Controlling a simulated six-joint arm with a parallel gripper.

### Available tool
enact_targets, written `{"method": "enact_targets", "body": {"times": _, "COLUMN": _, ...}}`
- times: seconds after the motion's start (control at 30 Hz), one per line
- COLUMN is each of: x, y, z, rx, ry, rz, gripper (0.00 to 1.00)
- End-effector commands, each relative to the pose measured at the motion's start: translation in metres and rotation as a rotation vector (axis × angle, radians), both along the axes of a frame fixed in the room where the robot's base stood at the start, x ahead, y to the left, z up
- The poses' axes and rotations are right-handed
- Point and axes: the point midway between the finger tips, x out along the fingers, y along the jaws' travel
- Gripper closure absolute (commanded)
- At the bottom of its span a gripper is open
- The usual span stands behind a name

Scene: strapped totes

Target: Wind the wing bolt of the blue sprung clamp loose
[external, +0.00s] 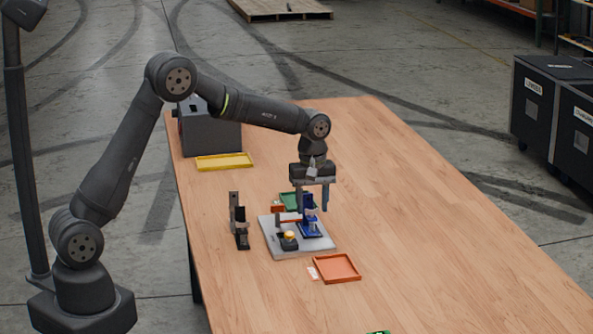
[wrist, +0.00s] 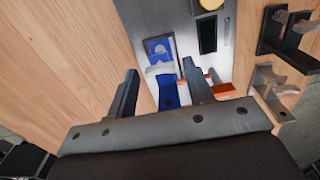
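The blue sprung clamp (external: 308,229) stands upright on a light grey plate (external: 285,250) on the table. It also shows in the wrist view (wrist: 168,94), between and beyond my fingertips. A small pale grey part shows on the clamp, but I cannot tell whether it is the wing bolt. My gripper (external: 312,208) points down at the clamp, with one finger on either side of its upper part in the external view. In the wrist view the fingers (wrist: 160,80) are wide apart with nothing gripped between them. Whether either finger touches the clamp is unclear.
A black clamp-like fixture (external: 239,222) stands left of the plate. A yellow-topped black part (external: 290,237) sits on the plate's front. An orange tray (external: 337,268), a yellow tray (external: 224,162) and a dark box (external: 213,135) are around. The table's right side is clear.

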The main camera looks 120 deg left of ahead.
Motion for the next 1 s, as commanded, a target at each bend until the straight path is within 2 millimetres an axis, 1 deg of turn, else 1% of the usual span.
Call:
{"method": "enact_targets", "body": {"times": 0.3, "x": 0.0, "y": 0.0, "z": 0.001, "rx": 0.0, "ry": 0.0, "rz": 0.0, "gripper": 0.45}}
{"method": "enact_targets", "body": {"times": 0.37, "x": 0.0, "y": 0.0, "z": 0.003, "rx": 0.0, "ry": 0.0, "rz": 0.0, "gripper": 0.45}}
{"method": "enact_targets", "body": {"times": 0.47, "x": 0.0, "y": 0.0, "z": 0.014, "rx": 0.003, "ry": -0.001, "rz": 0.0, "gripper": 0.45}}
{"method": "enact_targets", "body": {"times": 0.57, "x": 0.0, "y": 0.001, "z": 0.032, "rx": 0.004, "ry": -0.002, "rz": -0.001, "gripper": 0.45}}
{"method": "enact_targets", "body": {"times": 0.8, "x": 0.0, "y": 0.001, "z": 0.092, "rx": 0.005, "ry": -0.002, "rz": 0.0, "gripper": 0.45}}
{"method": "enact_targets", "body": {"times": 1.0, "x": 0.0, "y": 0.001, "z": 0.138, "rx": 0.004, "ry": -0.002, "rz": 0.0, "gripper": 0.45}}
